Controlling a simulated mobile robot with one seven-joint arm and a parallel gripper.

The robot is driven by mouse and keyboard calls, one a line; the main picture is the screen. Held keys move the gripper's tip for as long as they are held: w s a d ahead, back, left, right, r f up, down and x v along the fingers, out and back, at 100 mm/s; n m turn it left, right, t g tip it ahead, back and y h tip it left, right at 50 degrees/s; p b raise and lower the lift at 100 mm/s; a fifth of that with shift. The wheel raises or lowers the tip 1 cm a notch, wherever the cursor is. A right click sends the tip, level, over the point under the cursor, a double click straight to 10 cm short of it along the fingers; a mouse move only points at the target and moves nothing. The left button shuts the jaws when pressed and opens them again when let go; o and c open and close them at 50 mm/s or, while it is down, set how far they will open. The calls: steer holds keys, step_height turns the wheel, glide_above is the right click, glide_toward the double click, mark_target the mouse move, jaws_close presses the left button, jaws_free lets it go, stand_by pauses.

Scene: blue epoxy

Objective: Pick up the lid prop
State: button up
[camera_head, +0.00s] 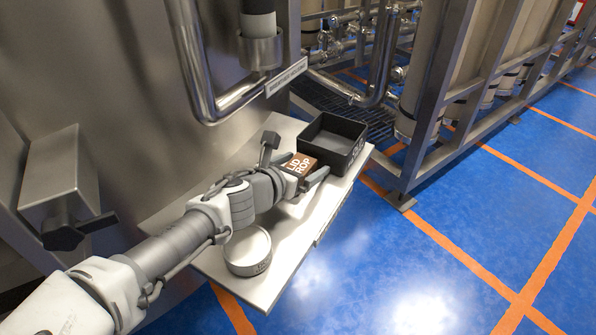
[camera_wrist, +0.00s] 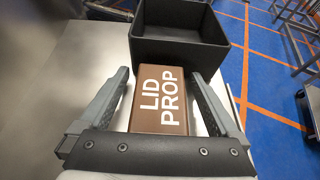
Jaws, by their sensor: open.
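The lid prop is a brown block with white "LID PROP" lettering (camera_head: 300,165) on the light shelf; it also shows in the wrist view (camera_wrist: 158,100). My gripper (camera_head: 304,172) is open, with one finger on each side of the block. In the wrist view my gripper (camera_wrist: 160,95) shows a gap between the block and each finger.
A black open box (camera_head: 334,140) stands just beyond the block. A round pale container (camera_head: 247,250) stands on the near part of the shelf (camera_head: 290,262). A steel tank wall (camera_head: 110,110) rises at the left. A metal frame (camera_head: 425,120) stands at the right over blue floor.

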steer(key=c, duration=1.5)
steer(key=shift+c, duration=0.2)
steer(key=shift+r, duration=0.15)
